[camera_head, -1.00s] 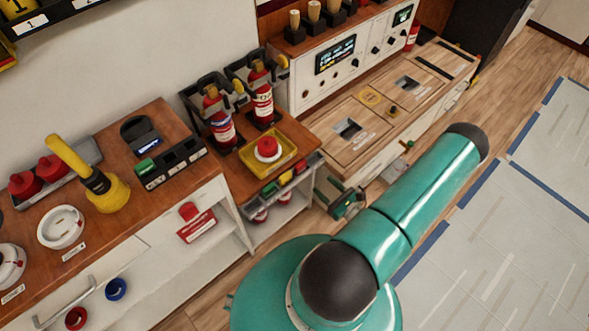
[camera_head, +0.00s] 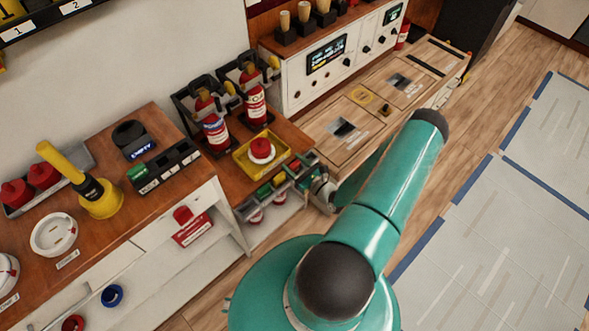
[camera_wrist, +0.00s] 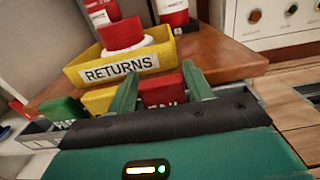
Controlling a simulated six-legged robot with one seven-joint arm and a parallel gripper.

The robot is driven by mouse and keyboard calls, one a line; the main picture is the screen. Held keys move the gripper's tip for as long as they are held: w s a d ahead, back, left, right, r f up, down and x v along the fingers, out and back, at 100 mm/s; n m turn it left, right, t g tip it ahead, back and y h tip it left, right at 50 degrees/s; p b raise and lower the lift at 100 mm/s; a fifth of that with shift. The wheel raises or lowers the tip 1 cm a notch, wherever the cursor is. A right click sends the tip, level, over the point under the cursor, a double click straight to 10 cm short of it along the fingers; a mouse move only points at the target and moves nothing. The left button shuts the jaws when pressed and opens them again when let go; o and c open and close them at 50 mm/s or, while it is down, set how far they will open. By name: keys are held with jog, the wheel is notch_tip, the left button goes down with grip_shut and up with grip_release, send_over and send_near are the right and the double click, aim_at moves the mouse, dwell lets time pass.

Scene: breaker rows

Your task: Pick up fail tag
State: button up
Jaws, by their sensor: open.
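The red fail tag (camera_wrist: 163,90) stands in the tag rack, with white lettering partly hidden by my gripper body. My gripper (camera_wrist: 160,80) is open, with one green finger on each side of the fail tag. I cannot tell whether the fingers touch it. In the head view, the tag rack (camera_head: 245,212) is on the front edge of the wooden counter, and my gripper (camera_head: 306,168) is at its right end.
A yellow tag (camera_wrist: 98,101) and a green tag (camera_wrist: 60,112) stand left of the fail tag. A yellow RETURNS tray (camera_wrist: 80,75) with a red-topped white object (camera_wrist: 122,35) is just behind. Fire extinguishers (camera_head: 213,128) stand farther back. Open floor (camera_head: 490,240) lies right.

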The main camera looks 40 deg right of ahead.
jog(key=shift+w, duration=0.1)
jog(key=c, duration=0.6)
